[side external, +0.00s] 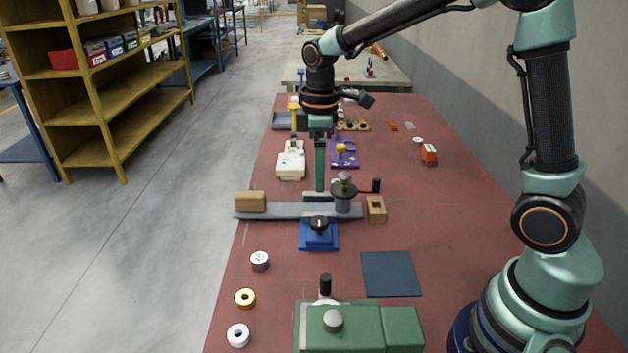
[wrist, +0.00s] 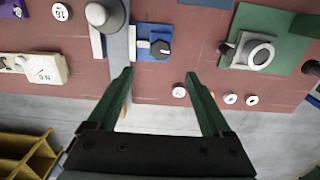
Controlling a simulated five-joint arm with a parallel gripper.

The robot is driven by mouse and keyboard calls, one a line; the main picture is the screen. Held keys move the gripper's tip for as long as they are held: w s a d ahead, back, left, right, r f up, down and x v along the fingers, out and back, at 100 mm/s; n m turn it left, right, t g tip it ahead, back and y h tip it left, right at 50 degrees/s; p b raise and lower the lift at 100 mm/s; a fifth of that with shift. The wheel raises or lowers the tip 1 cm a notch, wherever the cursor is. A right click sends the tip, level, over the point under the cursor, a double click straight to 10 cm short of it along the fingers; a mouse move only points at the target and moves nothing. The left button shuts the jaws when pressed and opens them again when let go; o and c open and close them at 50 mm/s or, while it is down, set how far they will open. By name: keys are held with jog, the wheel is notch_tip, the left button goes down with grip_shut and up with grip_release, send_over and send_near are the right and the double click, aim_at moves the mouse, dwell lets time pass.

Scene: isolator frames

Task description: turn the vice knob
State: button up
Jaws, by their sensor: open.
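A blue block (side external: 319,238) with a black knob (side external: 319,222) stands at the front edge of the grey bar, mid-table. In the wrist view the black knob (wrist: 159,49) shows beyond the fingertips, in line with the gap between them. My gripper (side external: 319,188) hangs pointing down behind the grey bar, above the table, apart from the knob. In the wrist view my gripper (wrist: 159,76) has its two green fingers spread wide with nothing between them. A green box (side external: 365,328) with a grey round knob (side external: 333,320) stands at the front. No label shows which knob is the vice's.
A white device (side external: 291,160) stands behind left. Several small rings lie front left. A dark mat (side external: 391,274) lies front right.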

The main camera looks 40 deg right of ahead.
aim_at(319, 220)
notch_tip(319, 220, down, 12)
jog(key=shift+r, duration=0.1)
dwell(0.4)
grip_shut()
jog(key=m, duration=0.6)
jog(key=shift+m, duration=0.3)
jog(key=m, duration=0.7)
dwell(1.2)
